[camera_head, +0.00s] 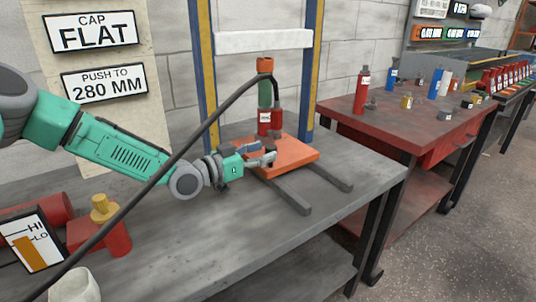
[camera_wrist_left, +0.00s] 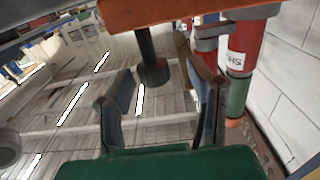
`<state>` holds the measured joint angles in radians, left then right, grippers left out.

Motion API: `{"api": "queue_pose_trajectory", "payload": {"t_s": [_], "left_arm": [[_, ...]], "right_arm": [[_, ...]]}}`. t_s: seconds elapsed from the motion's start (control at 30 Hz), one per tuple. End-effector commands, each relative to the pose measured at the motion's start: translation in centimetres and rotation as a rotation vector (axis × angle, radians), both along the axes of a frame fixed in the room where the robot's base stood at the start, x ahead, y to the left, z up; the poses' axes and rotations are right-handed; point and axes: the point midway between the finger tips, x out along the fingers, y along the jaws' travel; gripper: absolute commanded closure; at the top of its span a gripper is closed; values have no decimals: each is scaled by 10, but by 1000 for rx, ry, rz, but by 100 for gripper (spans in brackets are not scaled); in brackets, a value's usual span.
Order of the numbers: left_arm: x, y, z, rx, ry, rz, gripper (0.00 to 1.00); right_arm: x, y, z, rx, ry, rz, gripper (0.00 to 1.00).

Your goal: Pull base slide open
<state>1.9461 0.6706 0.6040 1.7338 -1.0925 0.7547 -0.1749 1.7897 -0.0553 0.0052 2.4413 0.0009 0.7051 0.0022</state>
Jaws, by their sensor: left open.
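The base slide is an orange plate (camera_head: 290,158) on two dark rails (camera_head: 325,177) that reach toward the front of the grey bench. A red and green cylinder (camera_head: 264,97) with an orange top stands at its rear. My left gripper (camera_head: 264,158) is at the plate's left front side. In the left wrist view, the orange plate (camera_wrist_left: 190,14) crosses the top. A dark round knob (camera_wrist_left: 152,70) on a short stem sits between the open fingers (camera_wrist_left: 162,82), with gaps showing at both sides. Contact with the knob cannot be seen. My right gripper is out of view.
A blue and yellow frame (camera_head: 312,70) with a white crossbar stands around the plate. A black hose (camera_head: 165,165) runs across the view. A gauge panel (camera_head: 32,240) and red pump parts (camera_head: 117,238) are at the left. The bench front right is clear.

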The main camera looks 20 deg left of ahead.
Motion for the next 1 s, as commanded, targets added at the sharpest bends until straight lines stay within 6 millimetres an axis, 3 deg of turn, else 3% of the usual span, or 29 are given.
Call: {"api": "queue_pose_trajectory", "payload": {"t_s": [0.13, 0.47, 0.53, 0.6, 0.63, 1.0], "left_arm": [[12, -12, 0, 2, -1, -1, 52], [16, -10, 0, -4, 1, 0, 52], [16, -10, 0, -4, 0, 0, 70], [16, -10, 0, -4, 0, 0, 95], [16, -10, 0, -3, 1, 1, 100], [12, -16, 1, -4, 0, 0, 100]], "right_arm": [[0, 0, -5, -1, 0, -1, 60], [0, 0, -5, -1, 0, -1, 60], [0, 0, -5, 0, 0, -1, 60], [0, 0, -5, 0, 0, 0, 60], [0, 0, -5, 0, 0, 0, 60], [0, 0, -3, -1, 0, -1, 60]]}}
